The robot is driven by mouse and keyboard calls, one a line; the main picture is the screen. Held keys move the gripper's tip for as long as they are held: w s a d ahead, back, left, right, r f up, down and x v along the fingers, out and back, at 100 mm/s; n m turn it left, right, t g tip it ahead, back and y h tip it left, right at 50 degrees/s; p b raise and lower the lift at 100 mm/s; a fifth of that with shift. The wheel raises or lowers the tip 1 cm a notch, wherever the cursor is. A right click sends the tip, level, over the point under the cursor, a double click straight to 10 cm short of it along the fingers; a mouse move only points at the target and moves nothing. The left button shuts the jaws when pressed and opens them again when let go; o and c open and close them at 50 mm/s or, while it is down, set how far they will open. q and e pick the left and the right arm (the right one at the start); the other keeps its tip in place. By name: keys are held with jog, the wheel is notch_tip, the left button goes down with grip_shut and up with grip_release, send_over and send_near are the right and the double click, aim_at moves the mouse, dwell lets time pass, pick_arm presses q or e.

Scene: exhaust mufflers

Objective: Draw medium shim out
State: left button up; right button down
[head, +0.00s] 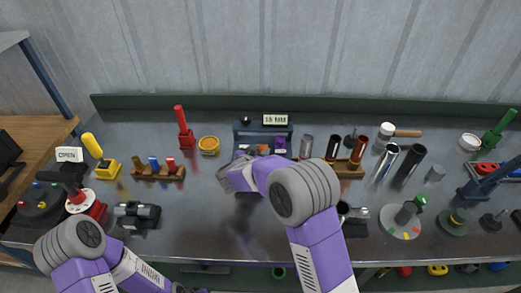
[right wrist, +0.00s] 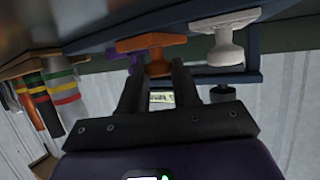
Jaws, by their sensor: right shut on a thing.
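A blue rack (head: 240,131) stands at the back middle of the bench under a sign. In the right wrist view, which looks upside down, an orange shim (right wrist: 150,43) with a round knob sits between a white shim (right wrist: 225,22) and a purple shim (right wrist: 137,56). My right gripper (right wrist: 157,70) is shut on the orange shim's knob, with one finger at either side. In the head view my right gripper (head: 238,176) is in front of the rack and partly hides the shims.
A sign reading 15 MM (head: 275,119) tops the rack. A wooden stand with coloured plugs (head: 158,173) is at left, and another wooden stand (head: 349,170) is at right. Dark and shiny tubes (head: 411,162) stand further right. The front middle of the bench is clear.

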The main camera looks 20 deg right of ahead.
jog(key=c, duration=1.2)
grip_release()
jog(key=shift+s+f, duration=0.1)
jog(key=shift+f, duration=0.1)
jog(key=o, duration=0.3)
jog(key=shift+s+r, duration=0.15)
jog(key=shift+o, duration=0.2)
jog(key=p+v, duration=0.2)
jog(key=v, duration=0.5)
jog(key=shift+s+a+r, duration=0.1)
jog(key=shift+a+r, duration=0.05)
jog(key=shift+a, duration=0.05)
